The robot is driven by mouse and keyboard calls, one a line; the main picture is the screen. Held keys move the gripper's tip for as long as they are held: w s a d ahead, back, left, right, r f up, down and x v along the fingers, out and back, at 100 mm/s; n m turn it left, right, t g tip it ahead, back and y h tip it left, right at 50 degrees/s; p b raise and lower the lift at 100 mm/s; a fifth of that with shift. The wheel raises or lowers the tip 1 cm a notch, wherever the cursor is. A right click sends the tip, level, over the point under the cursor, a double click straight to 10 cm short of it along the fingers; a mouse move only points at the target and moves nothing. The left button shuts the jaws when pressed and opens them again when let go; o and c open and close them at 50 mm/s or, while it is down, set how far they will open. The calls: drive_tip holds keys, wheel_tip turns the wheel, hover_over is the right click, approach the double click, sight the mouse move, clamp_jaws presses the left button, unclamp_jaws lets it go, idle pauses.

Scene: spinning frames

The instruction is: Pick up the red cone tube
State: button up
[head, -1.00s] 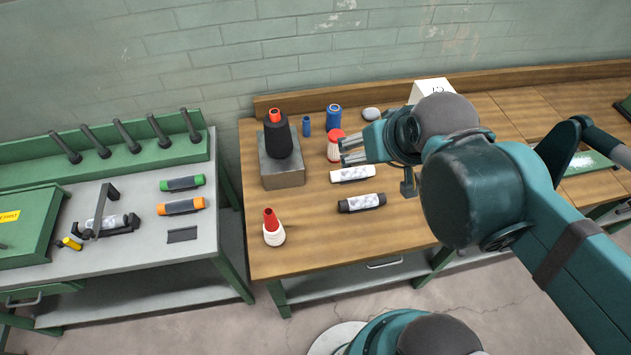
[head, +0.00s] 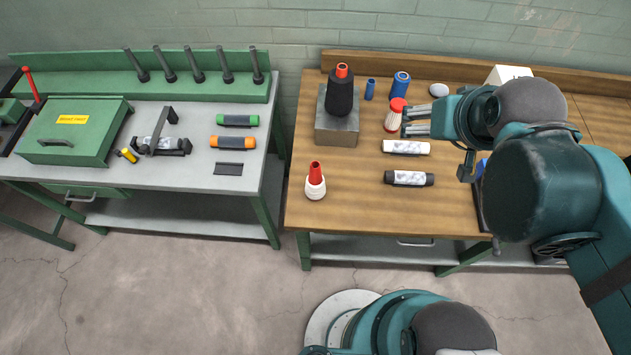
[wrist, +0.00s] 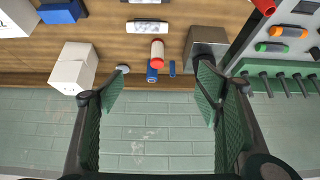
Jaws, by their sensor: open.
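A red cone tube (head: 316,168) with white thread around its lower part (head: 315,187) stands upright near the left front of the wooden table. Only a red piece of what looks like it shows at the top edge of the wrist view (wrist: 264,6). My gripper (head: 408,122) is open and empty, over the table's back part, right of and behind the cone tube. Its fingers are spread wide in the wrist view (wrist: 157,84). In the head view they overlap the area beside a white bobbin with a red top (head: 394,117).
A black thread cone with a red-orange tip (head: 340,95) stands on a metal block (head: 337,131). White (head: 406,147) and black (head: 409,178) tubes lie on the wooden table (head: 360,215). Blue spools (head: 401,86) stand at the back. A grey bench (head: 225,195) is left across a gap.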

drive_tip(key=c, duration=0.8)
drive_tip(key=m+g+h+b, duration=0.1)
drive_tip(key=m+g+b, duration=0.1)
drive_tip(key=m+g, duration=0.8)
hover_over(314, 165)
wheel_tip(314, 165, down, 14)
drive_tip(key=m+t, duration=0.3)
drive_tip(key=shift+w+f, duration=0.1)
drive_tip(key=shift+f, duration=0.05)
drive_tip(key=shift+s+a+f+m, duration=0.2)
drive_tip(key=shift+a+f+m, duration=0.1)
drive_tip(key=shift+a+f, duration=0.05)
drive_tip(key=shift+d+f, duration=0.15)
drive_tip(key=shift+f, duration=1.15)
